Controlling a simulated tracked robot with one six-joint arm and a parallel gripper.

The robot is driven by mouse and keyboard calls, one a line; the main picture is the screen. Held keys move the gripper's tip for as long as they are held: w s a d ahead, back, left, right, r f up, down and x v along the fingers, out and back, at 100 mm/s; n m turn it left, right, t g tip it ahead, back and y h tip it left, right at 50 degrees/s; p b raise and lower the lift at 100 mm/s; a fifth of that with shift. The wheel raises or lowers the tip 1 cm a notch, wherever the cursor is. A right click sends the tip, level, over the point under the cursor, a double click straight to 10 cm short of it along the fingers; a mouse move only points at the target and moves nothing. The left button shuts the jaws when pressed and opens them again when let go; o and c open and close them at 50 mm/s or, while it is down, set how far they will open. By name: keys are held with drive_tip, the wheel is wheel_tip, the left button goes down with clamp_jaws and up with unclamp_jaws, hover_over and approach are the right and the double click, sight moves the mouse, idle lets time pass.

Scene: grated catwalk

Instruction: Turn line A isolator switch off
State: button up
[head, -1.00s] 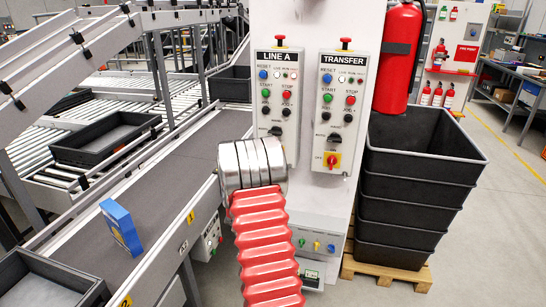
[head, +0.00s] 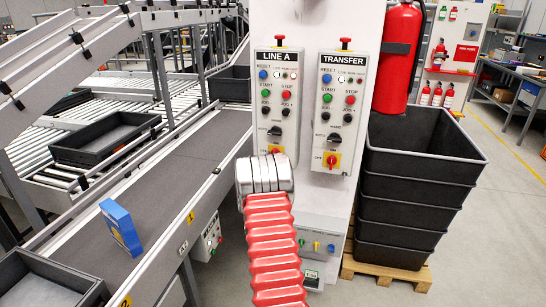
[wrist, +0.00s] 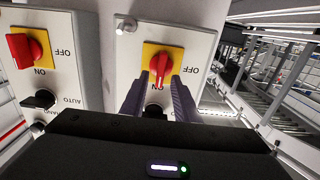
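The line A panel (head: 275,110) is on the white column in the head view. The top of its red isolator switch (head: 276,151) shows just above my silver wrist, which hides the rest. In the wrist view, seen upside down, the line A isolator's red handle (wrist: 159,64) sits on a yellow plate, upright in the picture, its lower end toward the ON label; OFF is to its right. My gripper (wrist: 158,84) is open, one finger to each side of the handle's lower end, with gaps on both sides. Contact cannot be seen. The gripper is hidden in the head view.
The transfer panel (head: 342,115) is close beside on the right, with its own red and yellow isolator (head: 332,160); this also shows in the wrist view (wrist: 27,48). A black selector knob (head: 275,131) is above the line A isolator. Stacked black bins (head: 415,215) stand right; a conveyor (head: 150,175) runs left.

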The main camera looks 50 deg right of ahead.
drive_tip(key=shift+x, duration=0.85)
drive_tip(key=shift+c, duration=0.3)
clamp_jaws()
